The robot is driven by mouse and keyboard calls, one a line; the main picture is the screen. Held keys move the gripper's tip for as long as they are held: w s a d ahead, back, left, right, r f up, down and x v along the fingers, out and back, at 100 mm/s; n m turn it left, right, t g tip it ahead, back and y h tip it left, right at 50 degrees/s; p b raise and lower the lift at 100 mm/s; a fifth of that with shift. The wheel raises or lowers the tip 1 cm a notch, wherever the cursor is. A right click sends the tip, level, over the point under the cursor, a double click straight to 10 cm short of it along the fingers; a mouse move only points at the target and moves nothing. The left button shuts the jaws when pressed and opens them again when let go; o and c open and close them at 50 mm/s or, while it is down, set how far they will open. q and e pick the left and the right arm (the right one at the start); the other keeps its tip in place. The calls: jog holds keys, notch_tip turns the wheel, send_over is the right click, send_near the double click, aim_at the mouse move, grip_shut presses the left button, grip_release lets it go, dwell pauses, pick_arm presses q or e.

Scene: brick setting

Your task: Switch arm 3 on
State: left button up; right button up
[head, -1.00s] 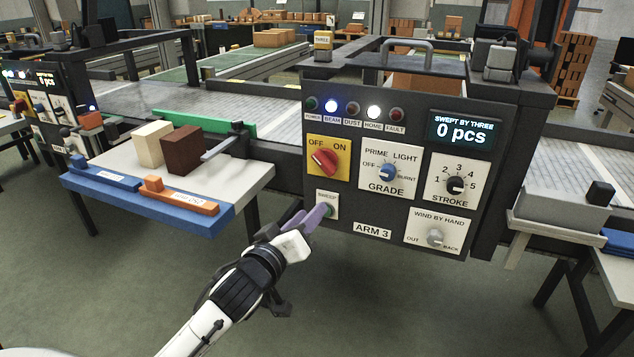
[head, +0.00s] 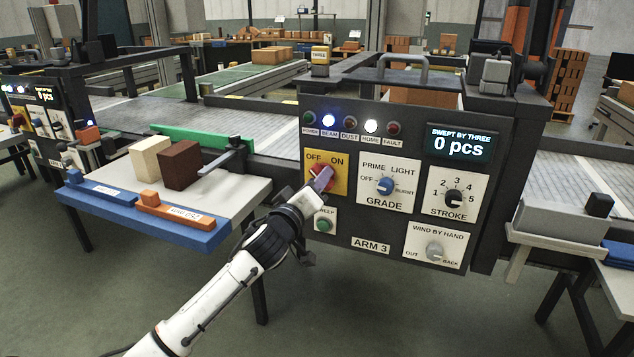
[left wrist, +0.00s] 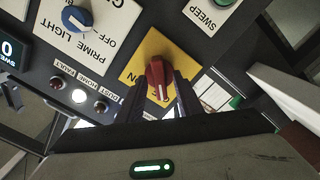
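The ARM 3 panel (head: 400,260) is dark grey. Its red OFF/ON knob (left wrist: 157,75) sits on a yellow plate (head: 312,158), and its white mark points to the OFF side. My left gripper (head: 322,181) is at the knob and partly covers it in the head view. In the left wrist view, my fingers (left wrist: 163,97) are apart, one on each side of the knob, with gaps showing; contact is not clear. The display (head: 458,143) reads 0 pcs. The BEAM lamp (head: 329,120) and HOME lamp (head: 371,126) are lit. My right gripper is out of view.
The green SWEEP button (head: 324,226) is just below the knob, and the GRADE dial (head: 385,186) is to its right. A side table (head: 235,190) with a cream block (head: 150,158) and a brown block (head: 180,165) stands left of the panel.

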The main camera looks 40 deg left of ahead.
pick_arm(q)
grip_shut()
jog(key=shift+m+p, duration=0.3)
jog(key=shift+m, duration=0.2)
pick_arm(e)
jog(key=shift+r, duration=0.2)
pick_arm(q)
jog(key=shift+d+m+p, duration=0.15)
jog(key=shift+m+p, duration=2.95)
jog(key=shift+m, duration=5.3)
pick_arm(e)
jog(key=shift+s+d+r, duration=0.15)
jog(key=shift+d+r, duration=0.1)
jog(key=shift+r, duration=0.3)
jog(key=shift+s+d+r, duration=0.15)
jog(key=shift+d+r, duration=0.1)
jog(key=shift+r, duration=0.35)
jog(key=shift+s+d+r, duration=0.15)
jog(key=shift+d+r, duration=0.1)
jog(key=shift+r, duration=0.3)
pick_arm(q)
jog(key=shift+m, duration=0.3)
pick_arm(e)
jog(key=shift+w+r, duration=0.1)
